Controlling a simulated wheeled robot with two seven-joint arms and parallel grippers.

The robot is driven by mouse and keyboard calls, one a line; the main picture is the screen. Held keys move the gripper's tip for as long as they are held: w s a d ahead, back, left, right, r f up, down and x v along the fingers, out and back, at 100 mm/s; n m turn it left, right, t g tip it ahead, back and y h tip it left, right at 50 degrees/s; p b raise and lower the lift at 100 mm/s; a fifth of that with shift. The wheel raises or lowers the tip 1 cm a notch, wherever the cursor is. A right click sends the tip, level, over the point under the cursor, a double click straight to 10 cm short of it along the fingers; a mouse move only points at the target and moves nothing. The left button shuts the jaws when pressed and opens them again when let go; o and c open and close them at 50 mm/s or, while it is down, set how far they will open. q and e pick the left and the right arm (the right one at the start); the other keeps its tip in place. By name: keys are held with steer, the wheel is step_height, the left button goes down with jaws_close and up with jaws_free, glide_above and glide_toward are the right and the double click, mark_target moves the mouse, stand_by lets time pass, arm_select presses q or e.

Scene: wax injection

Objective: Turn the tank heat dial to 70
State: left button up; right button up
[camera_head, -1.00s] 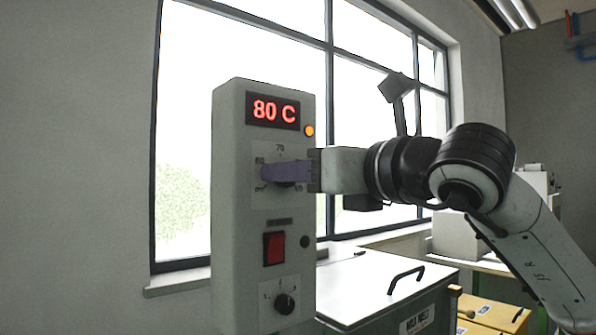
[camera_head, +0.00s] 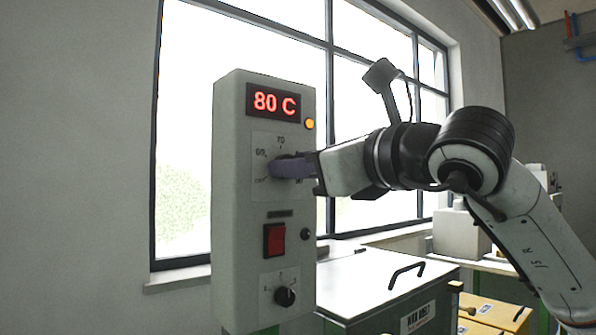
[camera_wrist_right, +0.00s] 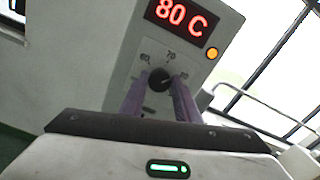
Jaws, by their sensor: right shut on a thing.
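The tank heat dial is a black knob (camera_wrist_right: 159,79) on a pale scale plate with marks 60, 70 and others, on the front of a grey control box (camera_head: 232,200). The red display (camera_head: 274,103) above it reads 80 C. My right gripper (camera_head: 282,167) comes in from the right and is shut on the knob, its purple fingers on either side of it in the right wrist view (camera_wrist_right: 160,90). In the head view the fingers hide most of the knob. My left gripper is in neither view.
Below the dial are a red switch (camera_head: 274,240) and a second black knob (camera_head: 285,296). An orange lamp (camera_head: 309,124) is beside the display. A white-lidded tank (camera_head: 370,280) with a black handle stands at the right, by the window.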

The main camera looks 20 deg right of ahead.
steer(key=shift+a+n+b, duration=0.15)
steer(key=shift+n+b, duration=0.5)
steer(key=shift+n, duration=3.55)
steer(key=o, duration=1)
steer(key=shift+o, duration=0.2)
steer(key=shift+s, duration=0.15)
